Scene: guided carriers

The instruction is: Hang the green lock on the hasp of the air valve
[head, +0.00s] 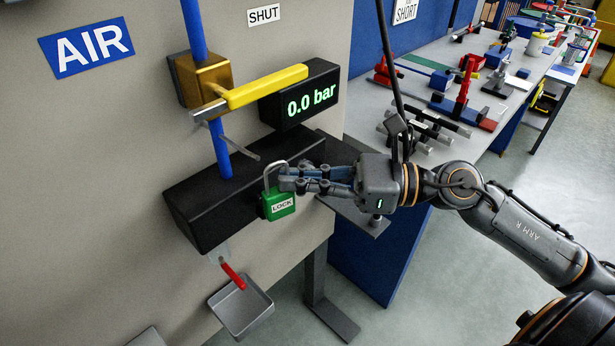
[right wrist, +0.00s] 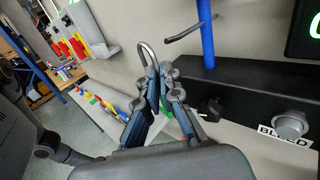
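The green lock (head: 279,205), labelled LOCK, hangs upright at the fingertips of my right gripper (head: 285,179), with its grey shackle upward. My right gripper is shut on it. In the right wrist view the shackle (right wrist: 147,52) rises beyond the fingers (right wrist: 162,82), which hide most of the green body. The air valve has a brass body (head: 206,82) on a blue pipe and a yellow handle (head: 262,87) pointing right. Thin grey metal pieces, probably the hasp (head: 240,149), stick out below the valve, up and left of the lock. The shackle looks apart from them. My left gripper is not in view.
A black block (head: 235,195) spans the pipe below the valve, close behind the lock. A display (head: 308,98) reads 0.0 bar. A small tray (head: 242,306) and a red handle (head: 232,276) are below. A cluttered workbench (head: 440,150) stands right.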

